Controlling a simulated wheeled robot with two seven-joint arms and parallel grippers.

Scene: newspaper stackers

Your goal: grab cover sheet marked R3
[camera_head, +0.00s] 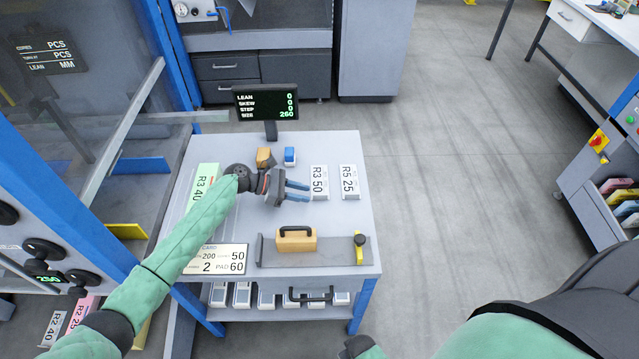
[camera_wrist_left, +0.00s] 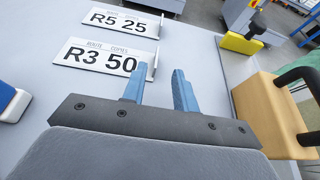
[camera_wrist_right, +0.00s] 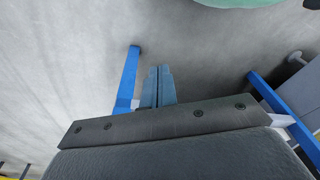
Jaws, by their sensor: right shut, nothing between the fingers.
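A white cover sheet marked R3 50 (camera_head: 319,183) lies on the grey table top (camera_head: 345,220); it also shows in the left wrist view (camera_wrist_left: 102,61). My right gripper (camera_wrist_right: 160,72) is shut and empty above the floor, away from the table.
A white sheet marked R5 25 (camera_head: 349,181) lies right of R3 50. A wooden block with a black handle (camera_head: 296,239) and a yellow-black tool (camera_head: 359,247) stand on the front plate. A small display (camera_head: 265,102) stands at the back. A blue-topped block (camera_head: 290,155) is near it.

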